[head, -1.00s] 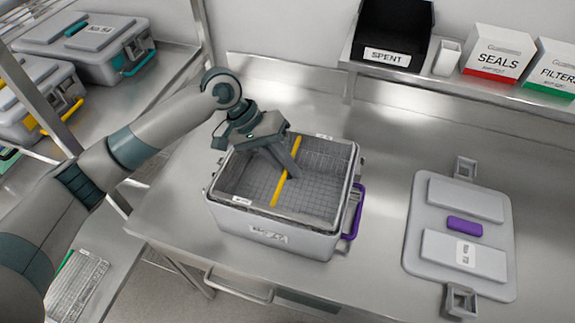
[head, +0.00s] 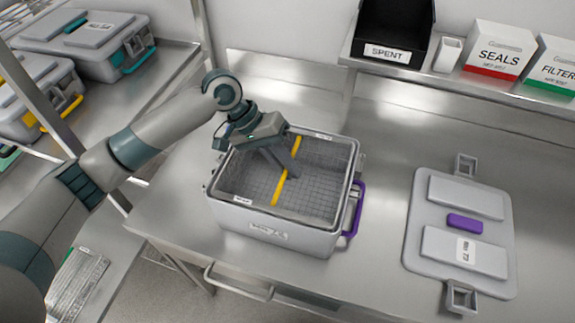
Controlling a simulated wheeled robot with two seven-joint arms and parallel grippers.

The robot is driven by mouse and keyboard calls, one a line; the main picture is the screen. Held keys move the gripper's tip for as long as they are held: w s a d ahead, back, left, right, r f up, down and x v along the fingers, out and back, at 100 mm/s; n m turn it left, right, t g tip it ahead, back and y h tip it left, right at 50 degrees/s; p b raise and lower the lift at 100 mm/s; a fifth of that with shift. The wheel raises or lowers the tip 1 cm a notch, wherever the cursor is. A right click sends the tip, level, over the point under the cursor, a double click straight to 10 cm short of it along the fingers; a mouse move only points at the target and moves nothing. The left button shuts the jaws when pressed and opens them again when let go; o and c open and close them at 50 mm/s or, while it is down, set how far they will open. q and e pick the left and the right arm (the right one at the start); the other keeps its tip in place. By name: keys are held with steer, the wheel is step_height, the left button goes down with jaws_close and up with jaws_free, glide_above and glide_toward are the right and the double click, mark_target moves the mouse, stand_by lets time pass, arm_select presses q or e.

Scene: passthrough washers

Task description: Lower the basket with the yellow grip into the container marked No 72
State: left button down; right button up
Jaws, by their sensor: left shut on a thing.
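The wire mesh basket (head: 315,170) has a yellow grip (head: 281,187) across its middle. It sits inside the grey open container (head: 275,237), with its rim close to the container's rim. The container has a purple handle on its right side and a front label too blurred to read surely. My left gripper (head: 287,168) is over the basket, its fingers shut on the yellow grip. My right gripper is not in view.
A black SPENT bin (head: 393,30), a white cup and SEALS (head: 497,50) and FILTERS boxes stand on the back shelf. Closed containers with teal and yellow handles sit on the left rack (head: 180,62). The table between container and lid is clear.

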mark_target(287, 182)
arm_select(q)
steer(key=shift+f+b, duration=0.65)
steer(key=shift+f, duration=2.4)
stand_by(2.2)
steer(key=c, duration=1.3)
jaws_free()
steer(key=shift+f, duration=0.1)
steer(key=shift+r+p, duration=3.55)
steer(key=shift+p, duration=0.5)
